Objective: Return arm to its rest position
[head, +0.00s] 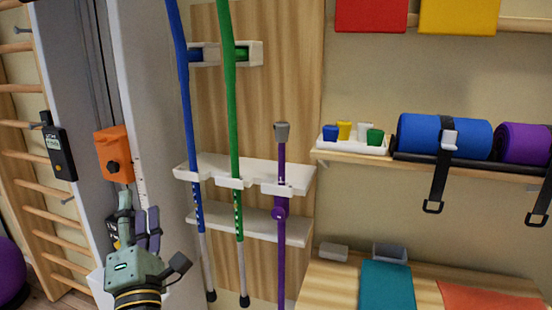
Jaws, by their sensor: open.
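My gripper (136,218) is at the lower left of the head view, pointing up, with its grey-green body below its fingers. It is open, and I see nothing held in it. Its fingers are just below an orange box with a black knob (114,155) on a grey upright post (72,90). Whether the fingers touch the post or box, I cannot tell. The gripper hides the lower part of the post.
A rack (245,172) right of my gripper holds a blue pole (184,100), a green pole (231,110) and a purple cane (281,240). A shelf (400,161) carries small cups and rolled mats. A black handheld device (59,150) hangs left of the orange box.

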